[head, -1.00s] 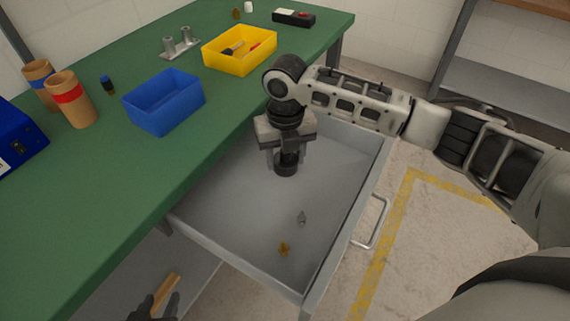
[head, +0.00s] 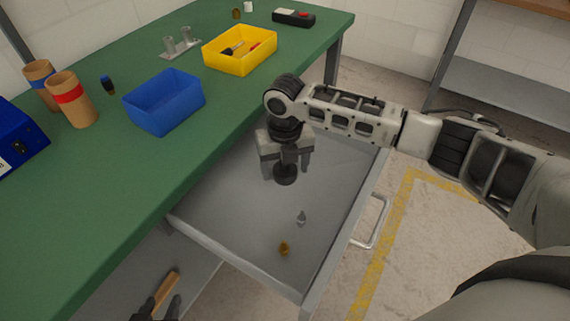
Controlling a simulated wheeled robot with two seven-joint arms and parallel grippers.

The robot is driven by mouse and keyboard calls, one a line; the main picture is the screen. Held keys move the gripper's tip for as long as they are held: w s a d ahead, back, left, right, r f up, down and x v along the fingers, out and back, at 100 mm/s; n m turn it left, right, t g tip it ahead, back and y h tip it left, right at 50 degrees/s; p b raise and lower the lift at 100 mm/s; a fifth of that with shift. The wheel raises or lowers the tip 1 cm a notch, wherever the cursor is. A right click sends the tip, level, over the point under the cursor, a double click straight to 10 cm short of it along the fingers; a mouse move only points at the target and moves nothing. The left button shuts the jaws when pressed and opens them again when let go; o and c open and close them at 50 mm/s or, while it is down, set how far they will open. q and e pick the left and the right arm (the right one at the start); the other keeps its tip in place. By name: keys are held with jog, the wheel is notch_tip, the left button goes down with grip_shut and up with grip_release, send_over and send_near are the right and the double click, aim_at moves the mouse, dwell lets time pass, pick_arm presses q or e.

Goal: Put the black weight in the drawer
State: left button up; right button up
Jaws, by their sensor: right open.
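The black weight (head: 286,174) is inside the open grey drawer (head: 235,215), toward its far end. Its round dark base shows below my right gripper (head: 285,172), and its upper part is hidden between the fingers. My right gripper points down over the weight with its fingers open, one on each side. I cannot tell whether a finger touches the weight. My left gripper is not clearly visible.
The green workbench (head: 90,185) holds a blue bin (head: 165,102) and a yellow bin (head: 240,50). Two small objects, one grey (head: 301,217) and one brass-coloured (head: 284,248), lie in the drawer. A wooden-handled dark object (head: 166,288) shows below the bench.

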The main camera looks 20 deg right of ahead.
jog(key=shift+r, duration=0.1)
notch_tip(320, 180, up, 12)
dwell(0.5)
